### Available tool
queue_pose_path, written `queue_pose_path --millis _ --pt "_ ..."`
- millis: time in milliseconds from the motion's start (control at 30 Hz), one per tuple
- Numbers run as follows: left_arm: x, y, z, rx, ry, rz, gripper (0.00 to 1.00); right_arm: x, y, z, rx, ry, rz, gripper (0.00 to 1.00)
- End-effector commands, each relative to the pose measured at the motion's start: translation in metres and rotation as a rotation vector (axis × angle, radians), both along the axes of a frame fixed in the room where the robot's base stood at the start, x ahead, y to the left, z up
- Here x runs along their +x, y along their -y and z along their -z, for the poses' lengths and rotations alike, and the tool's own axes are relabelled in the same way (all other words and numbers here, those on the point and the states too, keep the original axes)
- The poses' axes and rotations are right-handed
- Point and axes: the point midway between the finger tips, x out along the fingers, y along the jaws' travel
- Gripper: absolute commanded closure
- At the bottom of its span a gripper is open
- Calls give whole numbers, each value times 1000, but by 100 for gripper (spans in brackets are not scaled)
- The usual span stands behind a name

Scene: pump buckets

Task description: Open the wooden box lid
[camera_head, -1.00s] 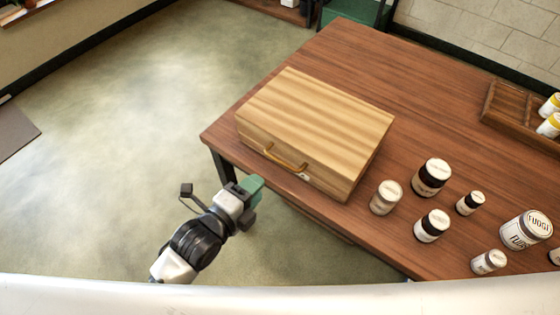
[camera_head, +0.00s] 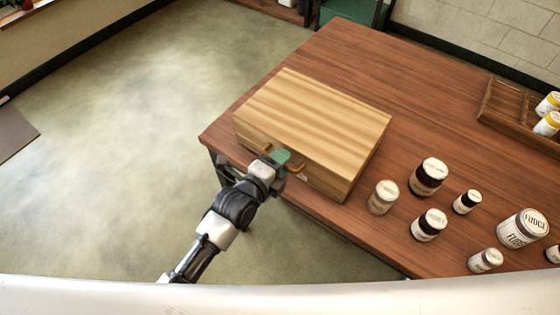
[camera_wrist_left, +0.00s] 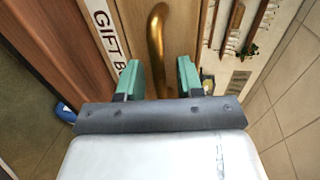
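The wooden box (camera_head: 315,120) sits shut on the near left part of the brown table, its lid down. Its brass handle (camera_head: 298,168) is on the front side. My left gripper (camera_head: 281,157) is at the box's front, over the middle of the handle. In the left wrist view, the green fingers of my left gripper (camera_wrist_left: 160,80) are apart, with the brass handle (camera_wrist_left: 156,40) running between them. The fingers do not visibly pinch it. Part of the handle is hidden behind the gripper in the head view. My right gripper is not in view.
Several jars stand right of the box, the closest being a pale-lidded jar (camera_head: 384,197). A wooden crate (camera_head: 510,105) with bottles stands at the table's far right. The table (camera_head: 420,90) is clear behind the box. Open floor (camera_head: 110,150) lies to the left.

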Motion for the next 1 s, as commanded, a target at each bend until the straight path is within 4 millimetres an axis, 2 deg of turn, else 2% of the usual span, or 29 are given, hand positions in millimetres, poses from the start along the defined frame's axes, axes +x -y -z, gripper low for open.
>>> queue_pose_path --millis 67,300,667,867,1000 --pt "0 0 0 0 0 0 65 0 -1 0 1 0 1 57" --pt "0 0 0 0 0 0 100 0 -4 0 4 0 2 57" --pt "0 0 -3 4 -6 0 100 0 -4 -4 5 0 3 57" --pt "3 1 -21 30 -39 0 100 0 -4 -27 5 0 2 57" --pt "10 2 -42 67 -89 1 100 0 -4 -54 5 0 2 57"
